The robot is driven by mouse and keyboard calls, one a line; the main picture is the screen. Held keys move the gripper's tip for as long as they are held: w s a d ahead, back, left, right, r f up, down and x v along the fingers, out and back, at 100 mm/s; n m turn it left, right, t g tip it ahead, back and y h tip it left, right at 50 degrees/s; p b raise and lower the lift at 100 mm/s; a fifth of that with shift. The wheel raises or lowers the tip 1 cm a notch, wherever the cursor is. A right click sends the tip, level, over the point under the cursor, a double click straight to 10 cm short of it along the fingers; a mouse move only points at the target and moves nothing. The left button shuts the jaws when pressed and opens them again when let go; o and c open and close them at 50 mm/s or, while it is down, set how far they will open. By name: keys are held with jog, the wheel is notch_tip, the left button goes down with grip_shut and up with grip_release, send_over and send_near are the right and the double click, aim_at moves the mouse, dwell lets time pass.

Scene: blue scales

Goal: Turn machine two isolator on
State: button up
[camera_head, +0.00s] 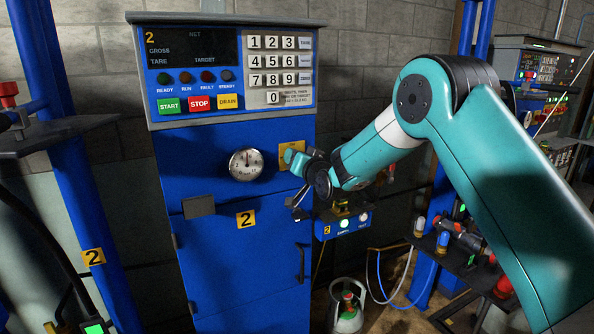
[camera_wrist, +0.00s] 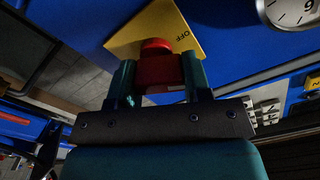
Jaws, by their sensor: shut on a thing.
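The machine two isolator is a red knob (camera_wrist: 156,66) on a yellow plate (camera_wrist: 188,32), which carries the word OFF, in the wrist view. In the head view the yellow plate (camera_head: 284,151) sits on the blue cabinet front, right of the round gauge. My gripper (camera_wrist: 158,72) has its two teal fingers on either side of the red knob and is shut on it. In the head view my gripper (camera_head: 293,159) is up against the plate and hides the knob. The knob's exact angle is hard to tell.
The blue cabinet (camera_head: 225,290) bears a yellow number 2 label (camera_head: 246,219). Above is a keypad and display panel (camera_head: 235,65). The gauge (camera_head: 246,164) is left of the plate. A small blue button box (camera_head: 343,224) hangs below my wrist. A gas cylinder (camera_head: 347,306) stands on the floor.

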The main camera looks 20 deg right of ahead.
jog(key=m+b, duration=0.2)
jog(key=m, duration=0.1)
jog(key=m+b, duration=0.3)
jog(key=shift+d+f, duration=0.15)
jog(key=shift+f, duration=0.05)
jog(key=m+b, duration=0.4)
jog(key=m, duration=0.2)
jog(key=shift+d+m, duration=0.15)
jog(key=shift+m, duration=0.15)
jog(key=shift+r, duration=0.1)
jog(key=o, duration=0.9)
jog(key=s+d+b, duration=0.1)
jog(key=s, duration=0.4)
jog(key=s+d+b, duration=0.1)
jog(key=s, duration=0.5)
jog(key=s+d+b, duration=0.1)
jog(key=s+b, duration=0.1)
jog(key=s, duration=0.4)
jog(key=shift+d, duration=0.2)
jog(key=shift+a, duration=0.1)
